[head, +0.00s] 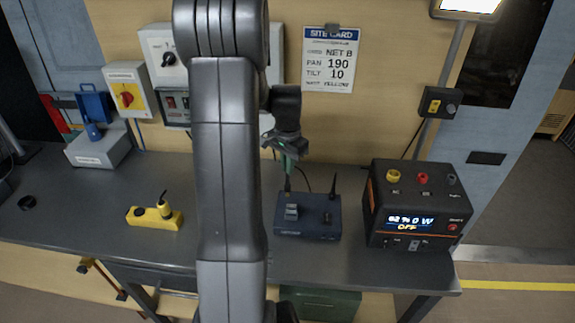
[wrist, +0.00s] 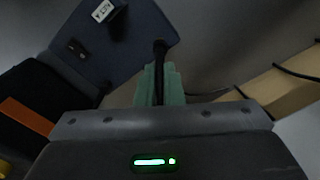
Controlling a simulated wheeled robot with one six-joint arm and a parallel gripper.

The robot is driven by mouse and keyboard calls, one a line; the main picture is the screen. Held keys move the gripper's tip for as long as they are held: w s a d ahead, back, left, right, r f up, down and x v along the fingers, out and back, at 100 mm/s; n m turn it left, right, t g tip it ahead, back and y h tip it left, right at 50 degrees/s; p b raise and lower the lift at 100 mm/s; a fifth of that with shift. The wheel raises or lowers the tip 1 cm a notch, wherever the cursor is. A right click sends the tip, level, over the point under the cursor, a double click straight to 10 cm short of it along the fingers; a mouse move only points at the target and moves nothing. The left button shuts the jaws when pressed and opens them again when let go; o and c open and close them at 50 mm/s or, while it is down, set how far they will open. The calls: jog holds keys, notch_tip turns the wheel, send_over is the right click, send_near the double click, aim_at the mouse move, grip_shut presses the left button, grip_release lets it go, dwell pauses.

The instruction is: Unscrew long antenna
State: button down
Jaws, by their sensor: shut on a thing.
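A dark blue router box (head: 318,207) stands on the grey bench and also shows in the wrist view (wrist: 130,50). A black antenna (wrist: 159,70) rises from one rear corner of it. My gripper (head: 287,165) is above the router's left rear. Its green fingers (wrist: 160,84) are shut around the antenna, whose base still meets the box edge in the wrist view. Its upper part is hidden by the fingers. A second, short black antenna (head: 333,186) stands at the router's right rear. I cannot tell whether the held antenna has turned.
A black power station (head: 414,236) stands close to the router's right. A yellow device (head: 154,216) lies on the bench (head: 75,208) at left, with a grey box (head: 98,150) behind it. A site card (head: 331,60) hangs on the back wall. Cables run behind the router.

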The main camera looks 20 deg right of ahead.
jog(key=shift+r+p, duration=1.1)
jog(key=shift+r, duration=0.45)
